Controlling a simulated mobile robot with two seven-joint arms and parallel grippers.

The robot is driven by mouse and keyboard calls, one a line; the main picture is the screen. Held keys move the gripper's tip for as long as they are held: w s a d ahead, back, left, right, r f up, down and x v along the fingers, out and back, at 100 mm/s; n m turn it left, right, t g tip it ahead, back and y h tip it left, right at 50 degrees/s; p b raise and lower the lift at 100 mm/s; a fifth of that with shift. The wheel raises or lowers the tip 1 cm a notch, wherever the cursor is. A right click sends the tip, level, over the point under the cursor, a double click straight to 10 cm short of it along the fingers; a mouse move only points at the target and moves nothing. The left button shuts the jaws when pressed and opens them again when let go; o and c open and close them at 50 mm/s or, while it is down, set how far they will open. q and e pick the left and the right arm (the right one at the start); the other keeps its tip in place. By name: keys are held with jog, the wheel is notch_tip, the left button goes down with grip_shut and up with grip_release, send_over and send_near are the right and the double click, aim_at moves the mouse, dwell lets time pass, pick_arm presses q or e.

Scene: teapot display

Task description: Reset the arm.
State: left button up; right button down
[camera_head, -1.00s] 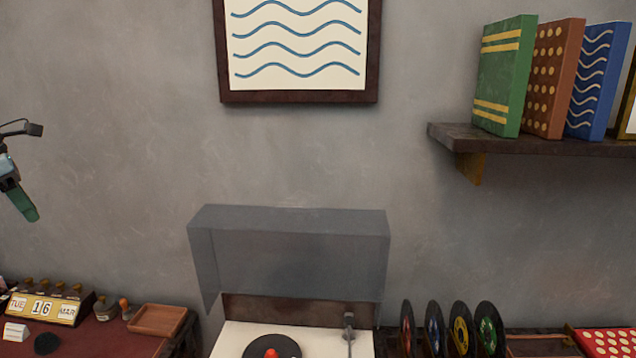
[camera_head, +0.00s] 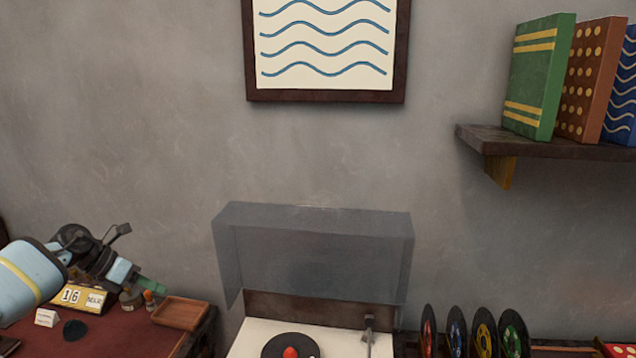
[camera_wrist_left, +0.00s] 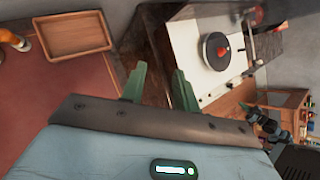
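My left gripper (camera_head: 150,287) comes in from the left in the head view, low over the desk and near the wooden tray. Its green fingers also show in the left wrist view (camera_wrist_left: 160,84), apart with nothing between them. My left arm (camera_head: 32,275) partly covers the flip calendar (camera_head: 82,297).
A record player (camera_head: 258,340) with a raised clear lid (camera_head: 315,250) stands at centre. The brown tray (camera_head: 180,311) lies on the red desk top (camera_head: 110,338). Upright records (camera_head: 484,334) stand right of the player. A shelf (camera_head: 540,146) holds books.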

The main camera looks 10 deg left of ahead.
pick_arm(q)
jog(key=s+d+f+n+t+h, duration=0.1)
jog(key=s+d+f+n+t, duration=0.1)
jog(key=s+d+f+n, duration=0.45)
jog(key=s+d+f+n+t+h, duration=0.2)
jog(key=d+f+n+t, duration=0.15)
jog(key=f, duration=0.55)
jog(key=s+a+f+n+g+y, duration=0.1)
jog(key=s+f+n+y, duration=0.25)
jog(key=s+n, duration=0.45)
jog(key=s+a+f+n+g+y, duration=0.15)
jog(key=s+f+n, duration=0.3)
jog(key=s, duration=0.65)
jog(key=s+f+n+g+y, duration=0.1)
jog(key=s+f+n+y, duration=0.25)
jog(key=s+n, duration=0.5)
jog(key=s+d+f+n+t, duration=0.1)
jog(key=d+n, duration=0.3)
jog(key=d, duration=0.5)
jog(key=s+d+f+n, duration=0.2)
jog(key=s+d+n, duration=0.1)
jog(key=d, duration=0.7)
jog(key=shift+s+d+f+n+t+h, duration=0.15)
jog(key=shift+d+f+n+t+h, duration=0.05)
jog(key=shift+n+t+h, duration=0.2)
jog(key=shift+o, duration=0.3)
jog(key=shift+s, duration=0.1)
